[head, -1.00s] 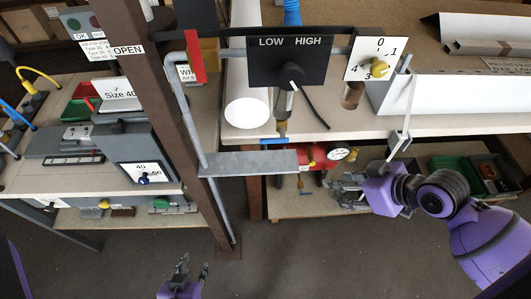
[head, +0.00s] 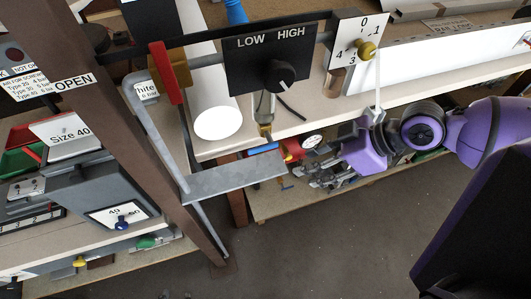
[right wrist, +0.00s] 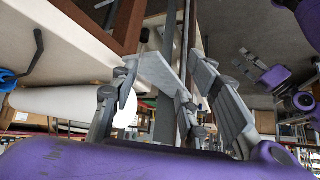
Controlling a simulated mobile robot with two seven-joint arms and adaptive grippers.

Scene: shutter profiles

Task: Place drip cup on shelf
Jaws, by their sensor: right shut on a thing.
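No drip cup can be made out for certain; a small clear cup-like bowl (head: 264,107) hangs below the LOW/HIGH panel in the head view. A flat grey metal shelf (head: 235,180) projects beside the brown post; it appears also in the right wrist view (right wrist: 157,72). My right gripper (head: 312,178) is below the bench edge, right of the grey shelf and near a red regulator. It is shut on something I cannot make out.
The brown post (head: 130,130) and a bent grey pipe (head: 160,115) stand left of the bench. A white roll (head: 217,120) lies on the bench. The LOW/HIGH panel (head: 250,65) and a numbered dial board (head: 350,45) stand above. Open floor (head: 310,250) lies in front.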

